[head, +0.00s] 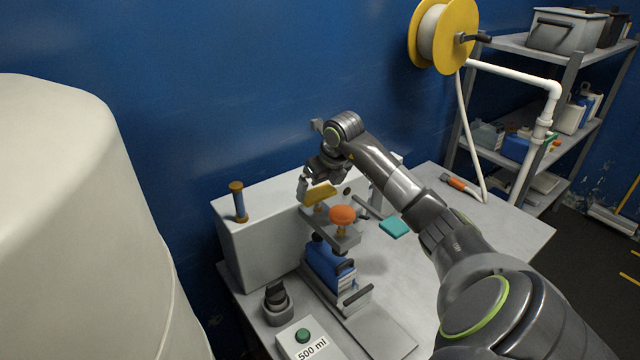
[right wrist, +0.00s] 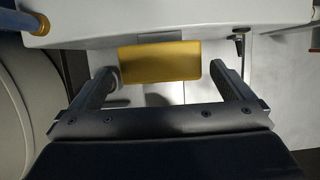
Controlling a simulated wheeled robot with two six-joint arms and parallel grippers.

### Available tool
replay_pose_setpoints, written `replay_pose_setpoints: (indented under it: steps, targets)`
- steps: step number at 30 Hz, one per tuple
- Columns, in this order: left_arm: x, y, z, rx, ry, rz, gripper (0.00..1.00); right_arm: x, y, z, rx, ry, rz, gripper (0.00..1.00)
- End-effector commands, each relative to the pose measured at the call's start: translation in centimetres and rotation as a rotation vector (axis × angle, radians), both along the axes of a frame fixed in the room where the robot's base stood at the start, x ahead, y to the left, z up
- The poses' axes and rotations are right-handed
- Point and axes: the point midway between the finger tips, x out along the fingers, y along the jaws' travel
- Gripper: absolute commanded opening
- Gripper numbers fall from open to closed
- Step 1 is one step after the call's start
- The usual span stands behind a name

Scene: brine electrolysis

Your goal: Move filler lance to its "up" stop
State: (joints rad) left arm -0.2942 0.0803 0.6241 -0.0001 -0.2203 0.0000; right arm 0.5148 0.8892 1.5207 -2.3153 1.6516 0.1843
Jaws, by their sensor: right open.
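The filler (head: 262,232) is a pale grey box unit on the table, with a grey bracket reaching out from its front. A yellow handle block (head: 320,194) sits at the bracket; I take it to be part of the filler lance. My right gripper (head: 312,190) is at this block. In the right wrist view, the yellow block (right wrist: 160,63) lies between the tips of the open right gripper (right wrist: 163,72), with a narrow gap on each side. The lance's tube cannot be made out. A blue bottle (head: 328,265) stands below the bracket. My left gripper is out of view.
A blue post (head: 239,205) with a brass cap rises from the box. A green button (head: 303,336) is at the front.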

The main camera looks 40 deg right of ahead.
Motion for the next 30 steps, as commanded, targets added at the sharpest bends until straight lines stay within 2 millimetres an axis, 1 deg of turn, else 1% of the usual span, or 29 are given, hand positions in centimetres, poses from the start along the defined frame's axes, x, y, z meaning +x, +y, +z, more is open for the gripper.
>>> replay_pose_setpoints:
  steps: [3, 6, 14, 17, 26, 28, 30]
  targets:
    - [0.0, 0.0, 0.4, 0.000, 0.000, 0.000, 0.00, 0.5, 0.0, -1.0, 0.001, 0.001, -0.001, 1.00]
    - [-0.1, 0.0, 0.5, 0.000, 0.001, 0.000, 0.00, 0.6, -0.1, -1.5, -0.001, 0.001, 0.000, 1.00]
    - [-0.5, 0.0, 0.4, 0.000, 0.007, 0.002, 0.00, 0.7, -0.1, -1.7, -0.002, 0.000, 0.000, 1.00]
    - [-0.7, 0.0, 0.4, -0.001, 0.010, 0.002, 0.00, 0.7, -0.1, -1.7, -0.002, 0.000, 0.000, 0.90]
    - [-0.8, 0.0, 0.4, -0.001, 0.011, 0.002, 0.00, 0.7, -0.1, -1.6, -0.002, 0.000, 0.000, 0.50]
    - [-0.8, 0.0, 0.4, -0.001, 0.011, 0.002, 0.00, 0.7, -0.1, -1.6, -0.002, 0.000, 0.000, 0.50]
    - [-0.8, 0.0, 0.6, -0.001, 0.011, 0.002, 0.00, 0.7, -0.1, -1.1, -0.002, -0.001, 0.000, 0.50]
